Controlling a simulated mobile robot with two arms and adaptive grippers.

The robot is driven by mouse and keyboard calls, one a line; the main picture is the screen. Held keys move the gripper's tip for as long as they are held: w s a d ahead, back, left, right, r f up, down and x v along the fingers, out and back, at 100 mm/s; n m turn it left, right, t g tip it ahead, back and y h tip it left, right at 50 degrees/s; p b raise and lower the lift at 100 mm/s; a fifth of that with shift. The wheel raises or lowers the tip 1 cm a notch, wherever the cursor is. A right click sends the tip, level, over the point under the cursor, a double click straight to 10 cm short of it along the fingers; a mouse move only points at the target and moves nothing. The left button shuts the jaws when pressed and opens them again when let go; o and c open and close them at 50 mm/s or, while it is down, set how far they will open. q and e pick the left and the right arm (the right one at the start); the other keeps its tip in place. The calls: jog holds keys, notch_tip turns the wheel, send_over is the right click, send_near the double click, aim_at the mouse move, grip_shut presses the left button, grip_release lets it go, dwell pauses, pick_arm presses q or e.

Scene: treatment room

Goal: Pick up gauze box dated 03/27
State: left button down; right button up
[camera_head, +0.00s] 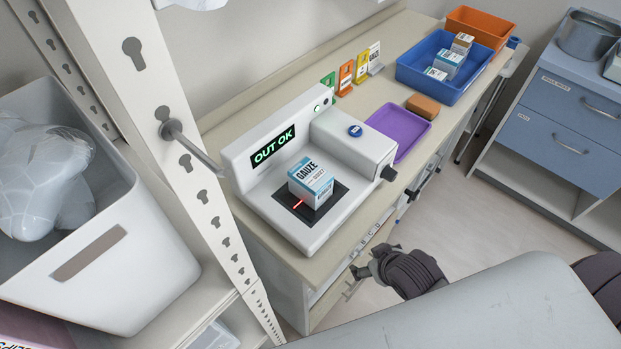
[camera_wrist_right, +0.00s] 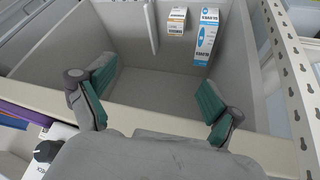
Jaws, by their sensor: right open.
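A white and blue gauze box (camera_head: 312,184) sits on the dark pad of a white scanner device (camera_head: 262,197) whose screen reads OUT OK. A red light line shows beside the box. Its date is too small to read. My right gripper (camera_head: 366,264) is in front of the counter, below and right of the scanner. In the right wrist view it is open and empty (camera_wrist_right: 155,100) over a light open compartment (camera_wrist_right: 150,84). At the compartment's far side are a small white box (camera_wrist_right: 177,21) and a taller blue and white box (camera_wrist_right: 207,38); their dates are unreadable. My left gripper is out of view.
A blue bin (camera_head: 420,80) with several boxes, an orange bin (camera_head: 481,27), a purple tray (camera_head: 412,124) and a brown block (camera_head: 423,106) are on the counter. A perforated white post (camera_head: 180,130) and white bin (camera_head: 110,270) stand left.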

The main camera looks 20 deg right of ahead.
notch_tip(320, 180, up, 7)
jog(key=a, duration=0.1)
jog(key=n+t+y, duration=0.4)
jog(key=t+y, duration=0.1)
jog(key=y, duration=0.2)
send_near(326, 190)
jog(key=p+x, duration=0.1)
jog(key=x, duration=0.8)
jog(key=shift+w+a+p, duration=0.15)
jog(key=shift+p, duration=0.25)
jog(key=shift+w+a+f, duration=0.1)
jog(key=shift+w+a, duration=0.05)
jog(key=shift+w, duration=0.05)
jog(key=p+x, duration=0.2)
jog(key=x, duration=0.2)
jog(key=shift+w+a+f, duration=0.2)
jog(key=shift+w+a, duration=0.05)
jog(key=shift+s, duration=0.1)
jog(key=shift+c, duration=1.1)
jog(key=c, duration=0.9)
